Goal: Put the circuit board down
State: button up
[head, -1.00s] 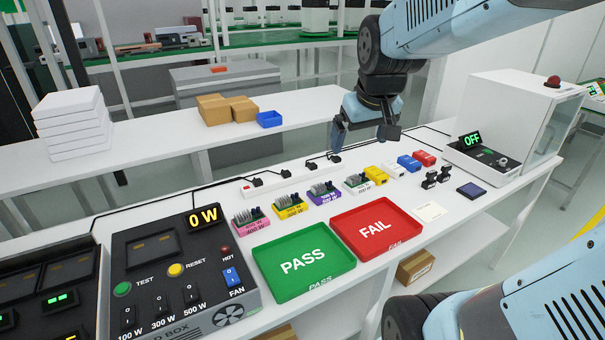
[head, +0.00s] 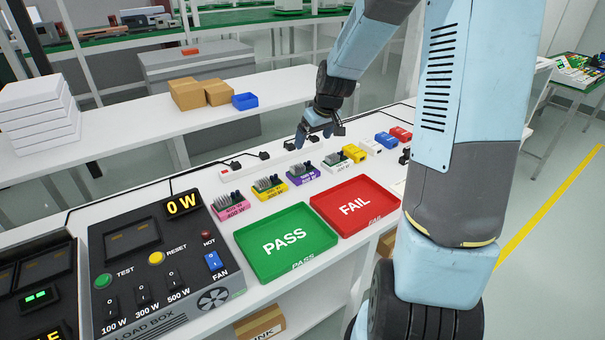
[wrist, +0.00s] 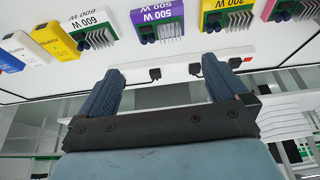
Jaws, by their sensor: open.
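No loose circuit board shows in my gripper. A row of green boards with grey heat sinks on coloured bases stands on the white bench: pink (head: 231,208), yellow (head: 270,189), purple 500 W (head: 303,174) and white 600 W (head: 337,162). The purple (wrist: 157,18), white (wrist: 92,28) and yellow (wrist: 228,14) ones also show in the wrist view. My gripper (head: 319,137) is open and empty, behind and above the purple and white ones. In the wrist view its fingers (wrist: 163,75) are wide apart with nothing between them.
A green PASS tray (head: 318,238) and a red FAIL tray (head: 321,203) lie in front of the row. A load box (head: 100,240) reading 0 W stands at left. A white power strip (head: 232,167) runs behind. My arm hides the bench's right end.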

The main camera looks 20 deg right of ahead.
aim_at(303, 166)
jog(key=shift+x, duration=7.05)
jog(key=shift+c, duration=0.5)
jog(key=c, duration=1)
jog(key=shift+o, duration=0.2)
jog(key=shift+r, duration=0.1)
